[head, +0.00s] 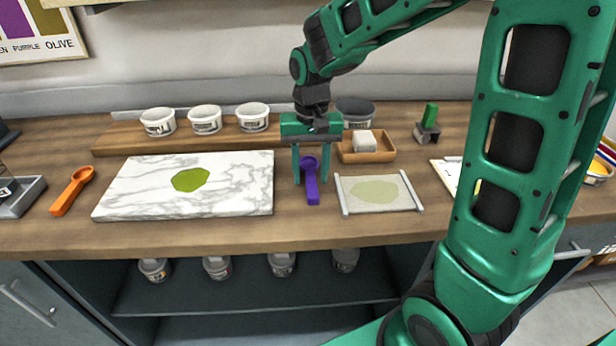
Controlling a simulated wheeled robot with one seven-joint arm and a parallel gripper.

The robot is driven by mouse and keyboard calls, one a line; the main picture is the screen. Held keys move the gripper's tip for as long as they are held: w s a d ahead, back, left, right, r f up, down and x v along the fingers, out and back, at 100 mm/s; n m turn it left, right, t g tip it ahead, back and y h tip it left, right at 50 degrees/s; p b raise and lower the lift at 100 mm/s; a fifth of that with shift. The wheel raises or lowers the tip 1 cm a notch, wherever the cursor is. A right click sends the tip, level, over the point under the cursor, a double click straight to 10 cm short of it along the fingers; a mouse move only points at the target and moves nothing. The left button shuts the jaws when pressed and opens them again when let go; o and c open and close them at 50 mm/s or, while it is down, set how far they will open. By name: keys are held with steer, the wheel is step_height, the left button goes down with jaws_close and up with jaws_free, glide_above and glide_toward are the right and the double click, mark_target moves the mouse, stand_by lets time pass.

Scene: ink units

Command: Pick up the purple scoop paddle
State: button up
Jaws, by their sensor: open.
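The purple scoop paddle (311,188) lies on the wooden counter, between the marble slab and the small framed mat. Its round bowl end points to the back and its handle points to the front. My gripper (310,181) is open and points down at the paddle. Its two green fingers stand on the left and right of the paddle in the picture. I cannot tell how high the fingertips are above the counter or whether they touch the paddle.
The marble slab (130,190) with a green ink patch lies left, the framed mat (405,204) right. An orange scoop (73,190) lies far left. A wooden tray (383,156) with a white block and several tubs (205,120) stand behind. The counter (300,228) in front is bare.

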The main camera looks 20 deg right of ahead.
mark_target(310, 177)
jaws_close()
steer(key=shift+r, duration=0.1)
steer(key=shift+r, duration=0.6)
step_height(310, 177, up, 3)
steer(key=shift+r, duration=0.1)
steer(key=s+a+r, duration=0.6)
steer(key=a, duration=0.3)
steer(key=shift+s+a+r, duration=0.2)
steer(key=shift+s+a, duration=0.1)
